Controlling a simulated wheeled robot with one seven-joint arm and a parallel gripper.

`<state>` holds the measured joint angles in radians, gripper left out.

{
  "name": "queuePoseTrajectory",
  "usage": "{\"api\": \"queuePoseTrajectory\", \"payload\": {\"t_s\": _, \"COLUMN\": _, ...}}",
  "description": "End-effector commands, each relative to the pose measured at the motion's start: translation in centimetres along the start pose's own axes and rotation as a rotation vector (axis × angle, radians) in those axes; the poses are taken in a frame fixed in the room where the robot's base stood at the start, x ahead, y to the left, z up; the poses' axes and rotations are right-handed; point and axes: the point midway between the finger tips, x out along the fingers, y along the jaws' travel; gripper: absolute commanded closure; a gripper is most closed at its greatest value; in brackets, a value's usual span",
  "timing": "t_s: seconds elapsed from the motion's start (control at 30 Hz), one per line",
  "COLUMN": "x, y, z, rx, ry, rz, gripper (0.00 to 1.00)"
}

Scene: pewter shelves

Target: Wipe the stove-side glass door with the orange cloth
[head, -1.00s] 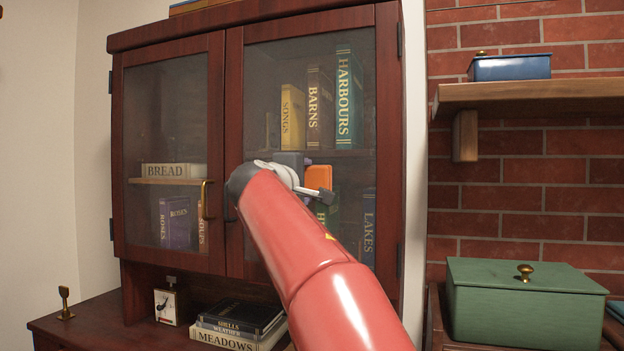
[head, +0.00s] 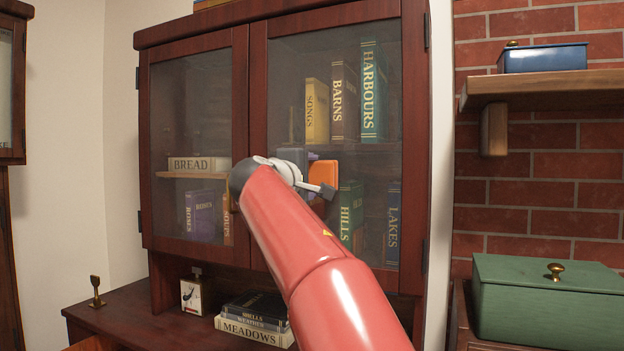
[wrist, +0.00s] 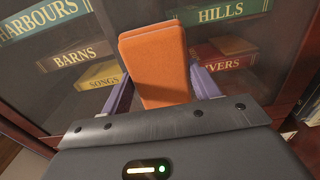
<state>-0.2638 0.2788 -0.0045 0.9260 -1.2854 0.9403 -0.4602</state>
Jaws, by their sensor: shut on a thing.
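The orange cloth (head: 324,168) is a folded, thick pad. My gripper (head: 311,176) is shut on it, with purple fingers on either side; the wrist view shows the cloth (wrist: 156,62) upright between the fingers (wrist: 163,88). The cloth is in front of the right glass door (head: 290,75) of a dark red wooden cabinet, around its middle shelf height. It is at the glass or very close; I cannot tell if it touches. The left glass door (head: 190,120) is also shut. No stove shows, so I cannot tell which door is stove-side. My arm hides the right door's lower left.
Books, such as Harbours (head: 371,92) and Hills (head: 350,212), stand behind the glass. Below are stacked books (head: 254,328) and a small white timer-like box (head: 191,296) on the counter. At right are a wooden shelf (head: 545,92), a blue box (head: 543,58) and a green box (head: 545,300).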

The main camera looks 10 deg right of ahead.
Motion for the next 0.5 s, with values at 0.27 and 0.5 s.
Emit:
{"api": "queuePoseTrajectory", "payload": {"t_s": 0.27, "x": -3.0, "y": -0.1, "z": 0.0, "rx": 0.002, "ry": 0.001, "rz": 0.001, "gripper": 0.61}}
{"api": "queuePoseTrajectory", "payload": {"t_s": 0.5, "x": -4.8, "y": -0.1, "z": 0.1, "rx": 0.001, "ry": 0.001, "rz": 0.001, "gripper": 0.61}}
